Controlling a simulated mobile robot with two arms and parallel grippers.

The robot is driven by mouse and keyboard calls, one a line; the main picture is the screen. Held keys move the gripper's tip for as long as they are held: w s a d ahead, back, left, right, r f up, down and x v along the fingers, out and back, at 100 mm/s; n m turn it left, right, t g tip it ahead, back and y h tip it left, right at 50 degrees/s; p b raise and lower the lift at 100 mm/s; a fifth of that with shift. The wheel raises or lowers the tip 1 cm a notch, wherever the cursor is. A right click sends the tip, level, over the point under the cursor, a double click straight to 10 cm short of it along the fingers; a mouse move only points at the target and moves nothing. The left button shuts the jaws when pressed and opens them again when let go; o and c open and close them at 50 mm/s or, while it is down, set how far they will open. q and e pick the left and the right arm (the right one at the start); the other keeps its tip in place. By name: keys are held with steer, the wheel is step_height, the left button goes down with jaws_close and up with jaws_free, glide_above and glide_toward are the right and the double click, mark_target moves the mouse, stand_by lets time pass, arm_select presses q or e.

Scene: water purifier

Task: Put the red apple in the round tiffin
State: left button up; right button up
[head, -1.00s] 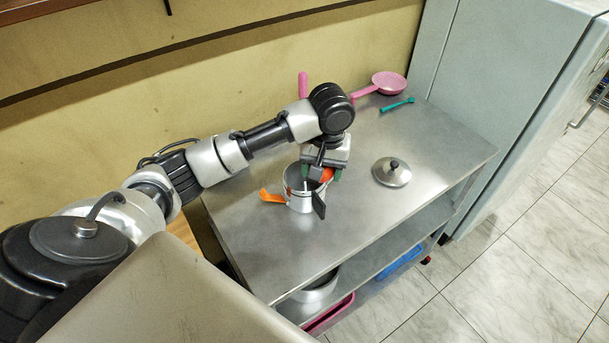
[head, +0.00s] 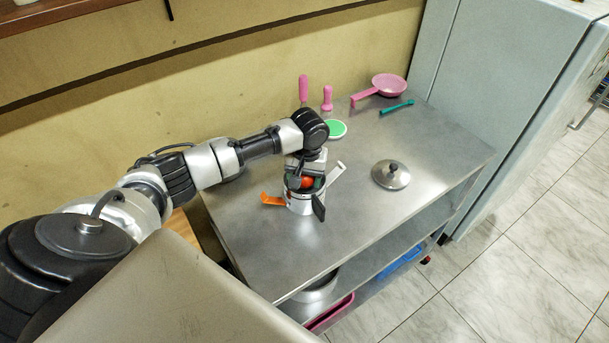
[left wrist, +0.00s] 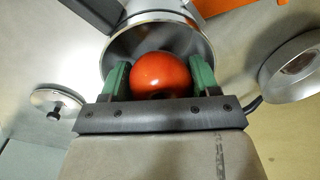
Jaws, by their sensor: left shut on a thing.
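The red apple (head: 307,182) is between the green fingertips of my left gripper (head: 305,180), at the mouth of the round tiffin (head: 300,204). The tiffin is a metal pot on the steel table with orange, black and white pieces sticking out at its sides. In the left wrist view the apple (left wrist: 161,75) is gripped between both fingers (left wrist: 160,80), with the tiffin's open round rim (left wrist: 160,22) around and beyond it. Whether the apple touches the tiffin's inside is hidden. My right gripper is not in view.
A metal lid (head: 391,174) lies on the steel table (head: 400,135) right of the tiffin. A pink strainer (head: 388,85), a teal utensil (head: 397,107), a green disc (head: 337,129) and pink upright handles stand toward the back. The table's right part is mostly clear.

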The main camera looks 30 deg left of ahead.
arm_select(q)
steer(key=shift+f, duration=0.15)
steer(key=shift+f, duration=0.45)
steer(key=o, duration=0.7)
steer(key=shift+r, duration=0.1)
steer(key=shift+r, duration=0.35)
steer(key=r, duration=0.8)
steer(key=r+b, duration=0.1)
steer(key=r, duration=0.3)
steer(key=shift+w+d+r, duration=0.15)
steer(key=shift+d+r, duration=0.05)
steer(key=shift+d, duration=0.15)
steer(key=shift+f, duration=0.15)
